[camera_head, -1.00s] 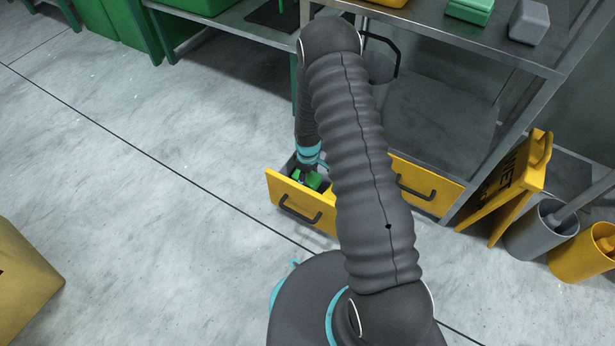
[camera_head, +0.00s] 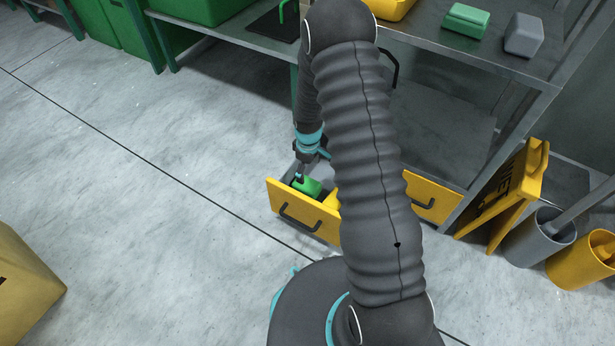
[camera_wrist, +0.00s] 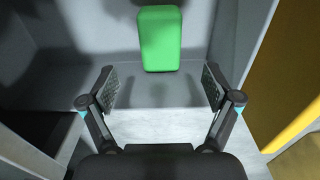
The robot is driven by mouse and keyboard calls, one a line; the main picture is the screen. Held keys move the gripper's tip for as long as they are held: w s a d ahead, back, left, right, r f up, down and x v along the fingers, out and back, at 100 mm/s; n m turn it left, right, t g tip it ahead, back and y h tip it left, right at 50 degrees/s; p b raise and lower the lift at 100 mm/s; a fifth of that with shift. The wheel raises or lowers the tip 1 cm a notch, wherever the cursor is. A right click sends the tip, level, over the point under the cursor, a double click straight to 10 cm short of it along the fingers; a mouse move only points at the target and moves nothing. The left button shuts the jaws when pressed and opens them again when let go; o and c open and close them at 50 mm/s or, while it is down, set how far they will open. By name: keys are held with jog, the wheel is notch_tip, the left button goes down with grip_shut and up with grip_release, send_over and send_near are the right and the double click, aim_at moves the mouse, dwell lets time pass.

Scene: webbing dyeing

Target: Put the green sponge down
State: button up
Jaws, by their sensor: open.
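The green sponge (camera_wrist: 160,38) lies on the grey floor of an open yellow-fronted drawer (camera_head: 303,214). In the head view the sponge (camera_head: 308,186) shows behind the drawer front. My gripper (camera_wrist: 158,88) is open and empty in the wrist view, its two fingers spread wide. The sponge is beyond the fingertips and apart from them. In the head view my gripper (camera_head: 300,175) is just over the drawer, partly hidden by my arm.
A second yellow drawer front (camera_head: 430,197) is to the right under the metal bench. A green block (camera_head: 466,18) and a grey block (camera_head: 524,34) lie on the bench top. A yellow wet-floor sign (camera_head: 520,190) and buckets (camera_head: 540,235) stand at right. Open floor lies left.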

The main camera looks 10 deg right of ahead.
jog(key=s+r+m+t, duration=0.1)
jog(key=s+r+m, duration=0.15)
jog(key=r, duration=1.15)
jog(key=s+r+m+t, duration=0.15)
jog(key=s+r, duration=0.25)
jog(key=r, duration=1.1)
jog(key=s+r+m+t, duration=0.1)
jog(key=s+r+m, duration=0.1)
jog(key=s+r, duration=0.4)
jog(key=s+r+m+t, duration=0.2)
jog(key=s+r, duration=0.5)
jog(key=s, duration=0.8)
jog(key=shift+s+a+r+m, duration=0.2)
jog(key=shift+m, duration=0.3)
jog(key=shift+r, duration=0.1)
notch_tip(320, 180, up, 5)
jog(key=p, duration=0.5)
